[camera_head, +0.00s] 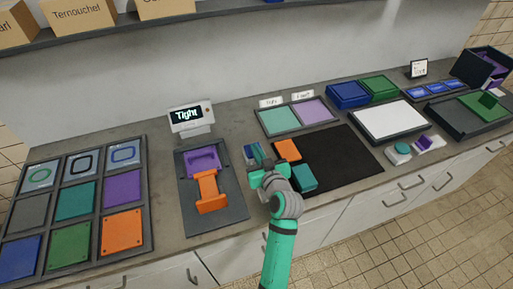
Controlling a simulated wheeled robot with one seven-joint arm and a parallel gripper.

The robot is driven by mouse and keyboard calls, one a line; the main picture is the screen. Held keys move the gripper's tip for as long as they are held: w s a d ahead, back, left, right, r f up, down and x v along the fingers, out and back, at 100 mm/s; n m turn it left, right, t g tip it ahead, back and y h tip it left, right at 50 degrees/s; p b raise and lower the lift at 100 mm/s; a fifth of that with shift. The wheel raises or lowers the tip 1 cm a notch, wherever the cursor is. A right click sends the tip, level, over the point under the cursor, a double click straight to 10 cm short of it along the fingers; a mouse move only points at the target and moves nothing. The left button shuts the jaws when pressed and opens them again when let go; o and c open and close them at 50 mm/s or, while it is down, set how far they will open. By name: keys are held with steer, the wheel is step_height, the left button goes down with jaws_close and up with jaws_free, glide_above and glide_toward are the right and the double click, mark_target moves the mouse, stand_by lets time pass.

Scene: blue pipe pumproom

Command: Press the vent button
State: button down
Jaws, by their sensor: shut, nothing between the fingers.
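A round teal button (402,149) sits on a small white base at the right of the counter, in front of the white board. A small display (190,116) reads "Tight".
A grey fixture (233,213) with a purple tray and an orange handle stands left of my gripper. A purple piece (424,143) stands right beside the button.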

steer(key=shift+f, duration=0.25)
step_height(320, 180, up, 5)
steer(key=shift+f, duration=0.15)
steer(key=v, duration=1)
steer(key=shift+d+f, duration=0.15)
steer(key=shift+a, duration=0.2)
